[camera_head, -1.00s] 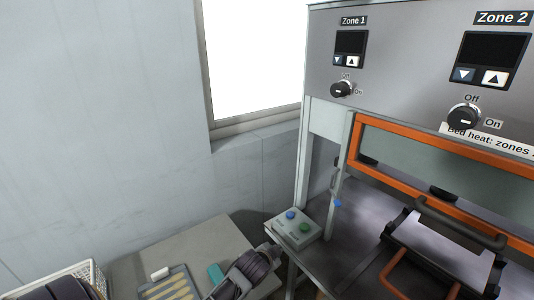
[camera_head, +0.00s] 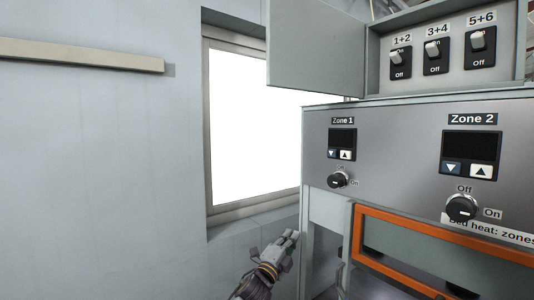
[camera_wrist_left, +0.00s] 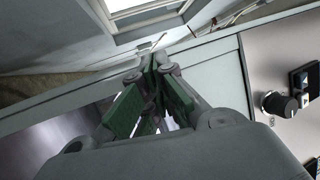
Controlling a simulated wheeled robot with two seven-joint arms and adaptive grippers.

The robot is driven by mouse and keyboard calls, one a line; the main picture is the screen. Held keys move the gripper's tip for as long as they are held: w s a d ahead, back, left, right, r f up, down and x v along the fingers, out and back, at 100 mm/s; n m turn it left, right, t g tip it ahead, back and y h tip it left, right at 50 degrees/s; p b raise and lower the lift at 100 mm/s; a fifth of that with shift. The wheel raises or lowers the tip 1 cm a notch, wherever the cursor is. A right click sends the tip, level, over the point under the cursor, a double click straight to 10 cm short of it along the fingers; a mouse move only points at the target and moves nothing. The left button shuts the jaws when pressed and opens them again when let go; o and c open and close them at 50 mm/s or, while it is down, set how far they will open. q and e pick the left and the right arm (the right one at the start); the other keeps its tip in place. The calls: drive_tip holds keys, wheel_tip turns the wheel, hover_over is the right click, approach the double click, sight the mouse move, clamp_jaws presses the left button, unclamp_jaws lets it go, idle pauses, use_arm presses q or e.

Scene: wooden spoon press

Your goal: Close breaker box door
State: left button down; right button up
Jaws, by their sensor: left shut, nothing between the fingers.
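The breaker box (camera_head: 374,50) sits on top of the press housing at the upper right of the head view. Its grey door (camera_head: 316,45) stands open, swung out to the left and partly across the window. Inside are three black switches, labelled 1+2 (camera_head: 400,62), 3+4 (camera_head: 436,55) and 5+6 (camera_head: 480,47). My left gripper (camera_head: 291,238) is shut and empty, well below the door, by the left edge of the press. In the left wrist view its green-padded fingers (camera_wrist_left: 151,64) meet at the tips. My right gripper is not seen.
The press front panel (camera_head: 400,130) carries Zone 1 and Zone 2 displays with knobs (camera_head: 337,180). An orange frame (camera_head: 400,238) lies below it. A window (camera_head: 250,125) is in the wall behind the door. Open space lies left of the press.

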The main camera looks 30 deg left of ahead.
use_arm(q)
drive_tip(key=s+r+m+g+h, duration=0.25)
drive_tip(key=r+m+h, duration=0.45)
drive_tip(key=r+m, duration=0.4)
drive_tip(key=s+r+m+g+h, duration=0.25)
drive_tip(key=r+m+h, duration=0.45)
drive_tip(key=r+m, duration=0.35)
drive_tip(key=s+r+m+g+h, duration=0.25)
drive_tip(key=r+m+h, duration=0.45)
drive_tip(key=r+m, duration=0.35)
drive_tip(key=s+a+r+m+g+y, duration=0.2)
drive_tip(key=s+a+r+m+g, duration=0.2)
drive_tip(key=s+r+m, duration=0.2)
drive_tip(key=s+a+r+m+g+y, duration=0.2)
drive_tip(key=s+a+r+m+g, duration=0.2)
drive_tip(key=s+m, duration=0.6)
wheel_tip(320, 180, up, 3)
drive_tip(key=shift+s+a+f+m+y, duration=0.15)
drive_tip(key=shift+s+a+m+y, duration=0.3)
drive_tip(key=shift+m, duration=0.65)
drive_tip(key=shift+w, duration=0.15)
drive_tip(key=shift+d, duration=0.1)
